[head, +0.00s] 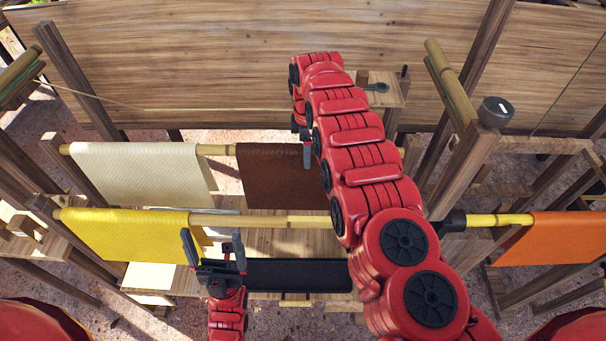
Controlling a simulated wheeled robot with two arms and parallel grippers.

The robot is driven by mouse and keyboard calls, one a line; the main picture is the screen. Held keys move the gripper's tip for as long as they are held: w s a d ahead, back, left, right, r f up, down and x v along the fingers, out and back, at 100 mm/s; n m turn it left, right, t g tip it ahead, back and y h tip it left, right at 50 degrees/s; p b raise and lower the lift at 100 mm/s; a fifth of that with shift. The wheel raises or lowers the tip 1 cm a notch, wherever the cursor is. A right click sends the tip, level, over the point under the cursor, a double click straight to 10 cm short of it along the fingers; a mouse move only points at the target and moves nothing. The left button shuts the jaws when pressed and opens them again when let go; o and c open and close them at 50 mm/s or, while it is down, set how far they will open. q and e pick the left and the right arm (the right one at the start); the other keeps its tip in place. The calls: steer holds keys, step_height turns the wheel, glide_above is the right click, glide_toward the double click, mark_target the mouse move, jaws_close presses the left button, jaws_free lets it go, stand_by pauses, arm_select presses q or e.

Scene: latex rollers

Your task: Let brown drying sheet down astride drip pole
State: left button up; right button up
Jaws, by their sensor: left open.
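The brown drying sheet (268,180) hangs at the centre, its top edge level with the rear bamboo pole (216,150). It looks folded over that pole. Its right part is hidden behind my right arm. My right gripper (306,150) is at the sheet's upper edge, pointing down. Only part of its fingers shows, so I cannot tell whether it grips the sheet. My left gripper (214,250) is open and empty, fingers up, below the front bamboo pole (270,221) and beside the yellow sheet. No label tells which pole is the drip pole.
A cream sheet (135,172) hangs left on the rear pole. A yellow sheet (120,232) hangs on the front pole, an orange sheet (555,238) at far right. A black tray (300,275) lies below. Wooden posts and a plank wall (230,60) surround the rack.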

jaws_close()
steer(key=shift+r, duration=0.15)
steer(key=shift+r, duration=0.6)
